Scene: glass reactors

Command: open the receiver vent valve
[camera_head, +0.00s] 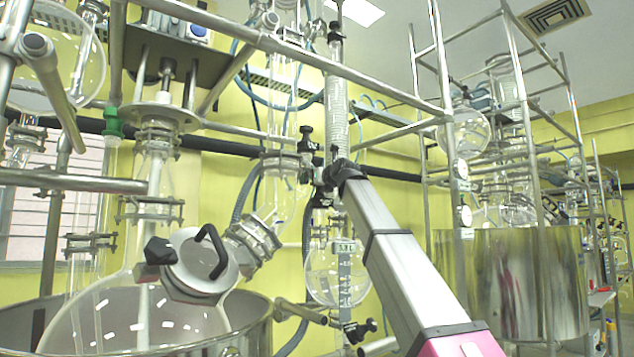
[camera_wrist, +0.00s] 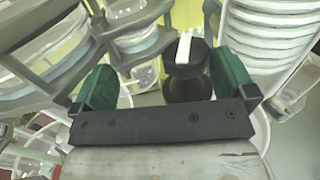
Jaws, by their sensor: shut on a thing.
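In the wrist view, my gripper (camera_wrist: 165,68) has two green finger pads, one on each side of a black valve knob (camera_wrist: 187,55) with a white strip on its top. The gripper is shut on this knob. In the head view, my arm reaches up from the lower right, and my gripper (camera_head: 335,175) is at the glass column, mostly hidden by the arm. Black knobs show on the column above it (camera_head: 307,140) and just below it (camera_head: 320,195). The round glass receiver (camera_head: 335,272) hangs below.
A large glass reactor vessel (camera_head: 150,310) with a black-handled lid (camera_head: 200,260) stands at left in a metal bath. Metal frame bars (camera_head: 290,50) cross above my arm. A steel bath (camera_head: 515,285) stands at right. Ribbed glass (camera_wrist: 265,40) is close at right in the wrist view.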

